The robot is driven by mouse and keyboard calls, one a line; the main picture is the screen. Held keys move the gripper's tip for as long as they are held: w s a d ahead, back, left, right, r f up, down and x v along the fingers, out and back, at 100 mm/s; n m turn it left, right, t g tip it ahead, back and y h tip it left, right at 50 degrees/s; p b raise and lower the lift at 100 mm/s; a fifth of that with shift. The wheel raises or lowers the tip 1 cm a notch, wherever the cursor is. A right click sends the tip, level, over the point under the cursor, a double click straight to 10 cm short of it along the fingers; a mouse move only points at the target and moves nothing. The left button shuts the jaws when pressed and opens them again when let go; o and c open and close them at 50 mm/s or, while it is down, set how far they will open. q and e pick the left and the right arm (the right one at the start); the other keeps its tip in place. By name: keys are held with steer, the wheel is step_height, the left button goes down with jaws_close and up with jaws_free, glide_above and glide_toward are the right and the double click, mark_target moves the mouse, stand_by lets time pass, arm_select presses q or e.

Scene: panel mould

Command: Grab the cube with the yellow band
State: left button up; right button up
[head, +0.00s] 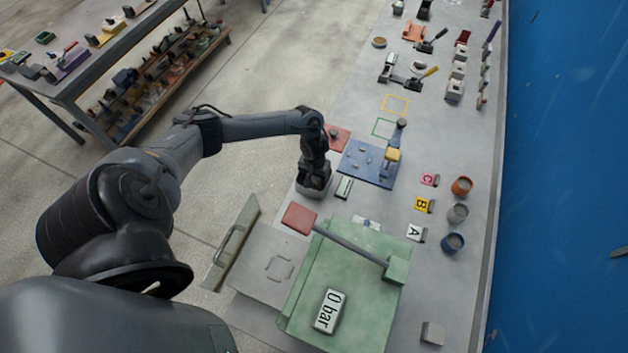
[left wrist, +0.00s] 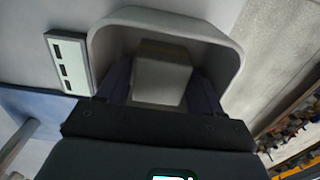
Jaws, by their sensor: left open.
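In the left wrist view a pale grey cube (left wrist: 160,84) sits inside an open grey holder (left wrist: 225,50) with rounded corners. A dull tan strip shows along its far edge; I cannot tell for sure that this is the yellow band. My left gripper (left wrist: 160,92) is open, with its dark fingers on either side of the cube; I cannot tell if they touch it. In the head view the left gripper (head: 313,172) reaches down into the grey holder (head: 313,191), and the cube is hidden there. My right gripper is not in view.
A small slotted block (head: 344,188) lies close beside the holder. A blue plate (head: 362,172) with a yellow-topped lever stands behind it. A red pad (head: 299,218) and a green press (head: 345,275) marked "0 bar" are nearer. Several cups line the right edge.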

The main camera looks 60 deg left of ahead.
arm_select(q)
steer(key=shift+c, duration=0.5)
steer(key=c, duration=0.7)
steer(key=shift+r, duration=0.1)
